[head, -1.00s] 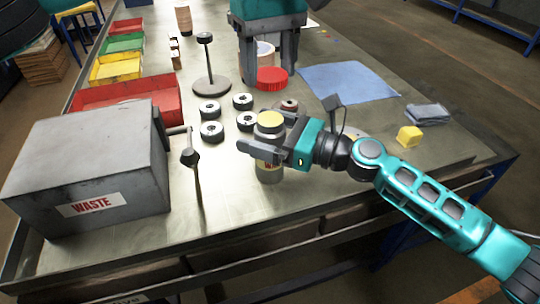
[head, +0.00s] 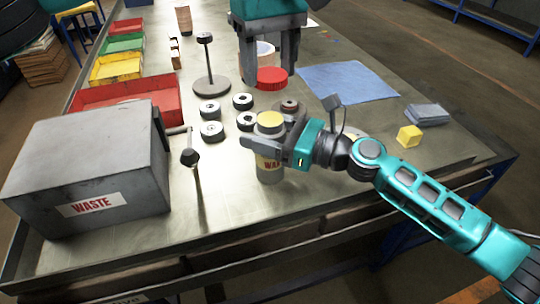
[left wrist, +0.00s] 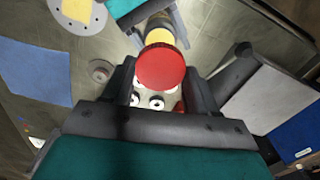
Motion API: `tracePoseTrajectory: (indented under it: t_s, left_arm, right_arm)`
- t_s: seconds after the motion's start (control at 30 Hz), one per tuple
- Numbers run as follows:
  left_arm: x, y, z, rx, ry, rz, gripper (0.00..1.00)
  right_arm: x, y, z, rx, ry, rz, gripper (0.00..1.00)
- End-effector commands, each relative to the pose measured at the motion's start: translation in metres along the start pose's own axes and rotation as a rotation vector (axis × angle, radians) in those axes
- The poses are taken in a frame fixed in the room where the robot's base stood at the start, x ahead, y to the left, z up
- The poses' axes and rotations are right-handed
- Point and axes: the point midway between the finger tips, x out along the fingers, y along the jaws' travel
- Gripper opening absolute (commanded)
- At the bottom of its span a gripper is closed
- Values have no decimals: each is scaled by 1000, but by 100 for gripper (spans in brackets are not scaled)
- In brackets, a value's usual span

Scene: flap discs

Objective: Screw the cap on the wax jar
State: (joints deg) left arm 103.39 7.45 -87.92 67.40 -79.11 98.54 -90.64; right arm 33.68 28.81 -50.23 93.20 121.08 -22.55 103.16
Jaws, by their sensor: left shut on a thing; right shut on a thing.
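The wax jar (head: 270,176) stands upright near the table's front, with yellow wax showing at its open top. My right gripper (head: 262,146) is shut around its upper body and partly covers the label. The red cap (head: 271,77) is between the fingers of my left gripper (head: 269,72), which is shut on it behind the jar and apart from it. In the left wrist view the cap (left wrist: 161,68) sits between the two dark fingers, with the jar's yellow top (left wrist: 160,35) partly hidden beyond it.
Several flap discs (head: 211,131) lie left of the jar. A post stand (head: 212,84) rises behind them. The grey waste box (head: 85,165) and coloured trays (head: 118,67) fill the left. A blue cloth (head: 348,83) and yellow block (head: 409,136) lie right.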

Motion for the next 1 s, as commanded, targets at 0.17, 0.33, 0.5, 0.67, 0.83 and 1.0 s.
tracePoseTrajectory:
  t_s: [0.17, 0.33, 0.5, 0.67, 0.83, 1.0]
  left_arm:
    - [1, 0, 0, 0, 0, 0, 30]
    - [18, 0, 0, 1, -3, -2, 30]
    - [44, 0, 0, 0, -1, -2, 30]
    - [50, 0, 0, 0, 1, 0, 30]
    - [50, 0, 0, 0, 1, 0, 30]
    - [50, 0, 0, 0, 1, 0, 30]
  right_arm:
    - [0, 0, 0, 1, 1, 0, 12]
    - [0, 0, 0, 1, 1, 0, 12]
    - [0, 0, 0, 1, 1, 0, 12]
    - [0, 0, 0, 0, 1, 0, 12]
    - [0, 0, 0, 0, 1, 0, 12]
    - [0, 0, 0, 0, 1, 0, 12]
